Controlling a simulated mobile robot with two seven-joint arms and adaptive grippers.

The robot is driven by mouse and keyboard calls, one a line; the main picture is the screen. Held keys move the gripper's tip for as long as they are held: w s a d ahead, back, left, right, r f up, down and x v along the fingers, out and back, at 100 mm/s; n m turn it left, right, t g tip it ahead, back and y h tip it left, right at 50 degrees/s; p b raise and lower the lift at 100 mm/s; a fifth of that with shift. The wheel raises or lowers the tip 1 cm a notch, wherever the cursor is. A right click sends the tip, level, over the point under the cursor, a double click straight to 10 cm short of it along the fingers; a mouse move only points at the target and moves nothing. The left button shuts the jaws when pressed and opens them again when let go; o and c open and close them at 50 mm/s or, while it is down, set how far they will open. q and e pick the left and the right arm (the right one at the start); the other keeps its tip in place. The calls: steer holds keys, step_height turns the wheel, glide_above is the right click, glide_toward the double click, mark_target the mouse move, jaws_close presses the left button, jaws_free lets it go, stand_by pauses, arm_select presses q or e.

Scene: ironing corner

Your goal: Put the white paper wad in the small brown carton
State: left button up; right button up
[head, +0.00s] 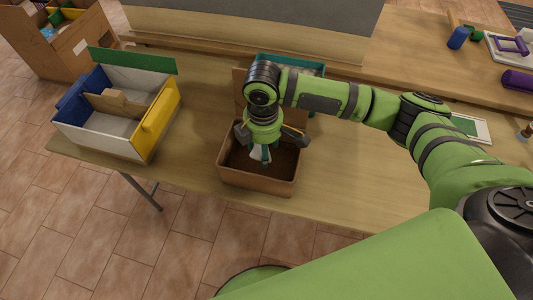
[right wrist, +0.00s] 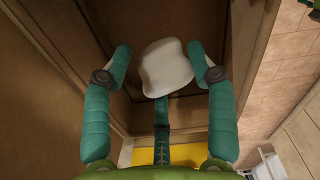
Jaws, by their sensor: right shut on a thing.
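The small brown carton (head: 256,182) stands open on the table, near its front edge. My right gripper (head: 264,157) points down into the carton's opening from above. It is shut on the white paper wad (head: 257,154), which is partly hidden by the fingers. In the right wrist view the wad (right wrist: 166,68) is a rounded white lump between the teal fingertips (right wrist: 160,52), with the carton's brown inside (right wrist: 48,60) around and below it. I cannot tell whether the wad touches the carton's floor. My left gripper is not in view.
A box with white, blue, yellow and green sides (head: 118,143) stands to the left, with cardboard inside. A teal box (head: 290,66) is behind my right arm. Purple and blue items (head: 457,38) lie at the far right. The table (head: 345,175) right of the carton is clear.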

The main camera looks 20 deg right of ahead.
steer(key=shift+s+f, duration=0.1)
steer(key=shift+f, duration=1.95)
steer(key=o, duration=0.9)
steer(key=shift+f, duration=0.15)
steer(key=shift+o, duration=0.2)
step_height(320, 180, up, 12)
steer(key=shift+r, duration=0.2)
